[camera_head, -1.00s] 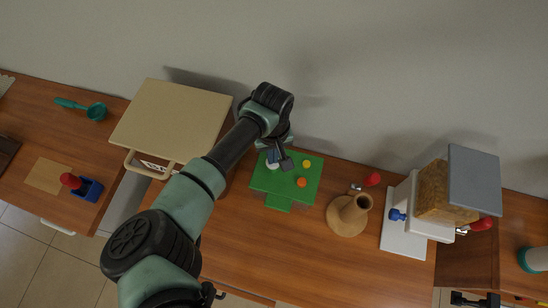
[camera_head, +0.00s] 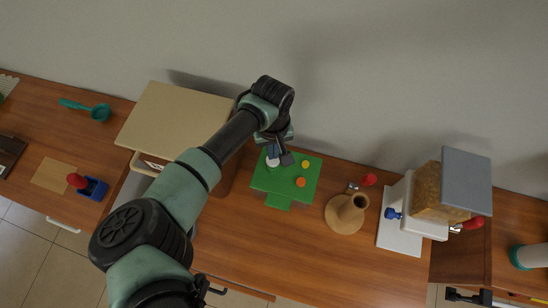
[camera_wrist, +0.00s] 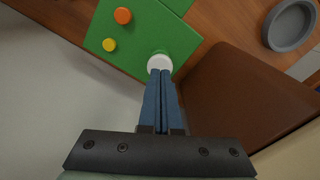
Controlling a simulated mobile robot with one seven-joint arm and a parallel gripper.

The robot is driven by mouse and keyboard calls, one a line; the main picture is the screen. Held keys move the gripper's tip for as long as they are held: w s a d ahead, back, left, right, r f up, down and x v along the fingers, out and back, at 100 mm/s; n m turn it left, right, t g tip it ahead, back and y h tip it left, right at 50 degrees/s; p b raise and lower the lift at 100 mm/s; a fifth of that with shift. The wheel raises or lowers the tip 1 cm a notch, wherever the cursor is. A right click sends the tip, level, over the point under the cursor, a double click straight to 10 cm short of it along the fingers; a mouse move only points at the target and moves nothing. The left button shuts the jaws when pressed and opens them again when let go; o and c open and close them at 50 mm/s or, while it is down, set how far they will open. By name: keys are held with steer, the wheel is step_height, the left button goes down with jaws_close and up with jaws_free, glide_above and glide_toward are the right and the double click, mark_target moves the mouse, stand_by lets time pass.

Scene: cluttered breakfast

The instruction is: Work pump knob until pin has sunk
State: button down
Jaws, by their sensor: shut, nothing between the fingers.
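A green board (camera_head: 265,184) lies on the wooden counter, with a tab on its near side. It carries a round white knob (camera_head: 272,162), an orange round piece (camera_head: 300,182) and a yellow round piece (camera_head: 306,164). I cannot tell which one is the pin. My gripper (camera_head: 280,160) is over the board's far left part. In the wrist view my gripper (camera_wrist: 160,73) is shut and empty, its fingertips at the edge of the white knob (camera_wrist: 159,62); I cannot tell whether they touch. The orange piece (camera_wrist: 122,16) and yellow piece (camera_wrist: 109,45) stand apart from the fingers.
A brown block (camera_wrist: 235,100) stands close beside the fingers, with a grey round dish (camera_wrist: 290,25) beyond. A beige-topped box (camera_head: 175,115) stands left of the board. A tan flask-like vessel (camera_head: 347,213) and a cereal dispenser (camera_head: 428,188) stand right. The counter in front of the board is clear.

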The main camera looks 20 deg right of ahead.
steer(key=shift+f, duration=0.1)
steer(key=shift+f+b, duration=1.6)
steer(key=shift+f, duration=0.1)
steer(key=shift+r, duration=0.1)
steer(key=shift+r+p, duration=1.35)
steer(key=shift+r, duration=0.35)
steer(key=shift+f, duration=0.1)
steer(key=shift+f+b, duration=1.55)
steer(key=shift+f, duration=0.1)
steer(key=shift+r, duration=0.15)
steer(key=shift+r+p, duration=1.2)
steer(key=shift+r, duration=0.4)
